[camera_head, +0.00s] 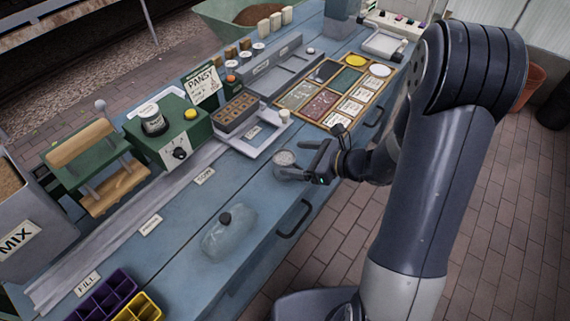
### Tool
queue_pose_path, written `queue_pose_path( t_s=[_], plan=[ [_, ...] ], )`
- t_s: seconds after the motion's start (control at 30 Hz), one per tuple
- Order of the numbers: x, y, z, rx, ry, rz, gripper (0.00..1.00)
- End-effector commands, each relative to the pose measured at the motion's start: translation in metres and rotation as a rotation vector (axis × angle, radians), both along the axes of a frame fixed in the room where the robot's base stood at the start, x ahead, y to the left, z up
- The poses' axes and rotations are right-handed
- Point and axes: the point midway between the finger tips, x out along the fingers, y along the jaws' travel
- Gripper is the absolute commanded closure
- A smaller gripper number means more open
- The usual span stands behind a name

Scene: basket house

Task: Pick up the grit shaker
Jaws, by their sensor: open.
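A small round jar with a pale, speckled top (284,158) stands on the blue bench near its front edge; it looks like the grit shaker, though no label on it can be read. My gripper (303,160) is open, low over the bench just right of the jar. Its dark fingers point left toward the jar. One finger reaches close to the jar's lower side; I cannot tell whether it touches. Nothing shows held between the fingers.
A translucent bottle with a dark cap (222,238) lies nearer on the bench. A framed tray of coloured compartments (322,120) lies behind the gripper. A small white-framed tray (243,147) and a green box with a knob (172,130) stand left. Bare bench lies between bottle and jar.

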Motion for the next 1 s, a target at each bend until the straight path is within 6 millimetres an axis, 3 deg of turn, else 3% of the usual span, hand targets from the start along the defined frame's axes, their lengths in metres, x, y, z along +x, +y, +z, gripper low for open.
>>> queue_pose_path(
  t_s=[0.3, 0.6, 1.0],
  plan=[
    [0.014, 0.035, -0.014, 0.000, 0.002, 0.002, 0.21],
    [0.016, 0.037, -0.016, -0.001, 0.000, 0.000, 0.22],
    [0.016, 0.037, -0.015, -0.001, 0.001, 0.001, 0.55]
  ],
)
